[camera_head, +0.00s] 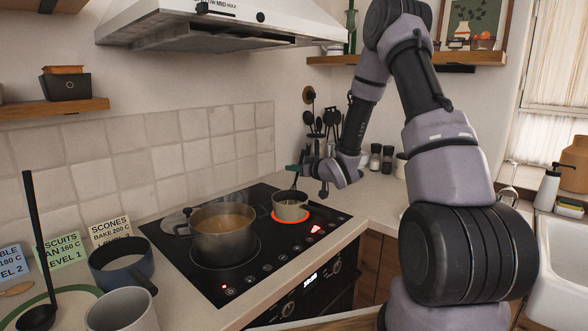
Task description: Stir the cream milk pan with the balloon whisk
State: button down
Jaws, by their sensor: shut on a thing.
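The cream milk pan (290,211) is small and stands on the back right cooking zone, which glows red around its base. My gripper (304,172) is just above the pan's right side. It is shut on the balloon whisk, whose teal handle end (292,168) shows left of the fingers. A thin dark part runs down from there toward the pan. The whisk's wires are too small or hidden to make out, so I cannot tell how deep they reach.
A larger steaming steel pot (222,238) with brown contents stands left on the black hob (285,245). Utensils (325,122) and shakers (376,160) are behind my gripper. The hood (200,28) hangs above.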

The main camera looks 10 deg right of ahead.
jog(key=shift+f, duration=0.6)
dwell(0.4)
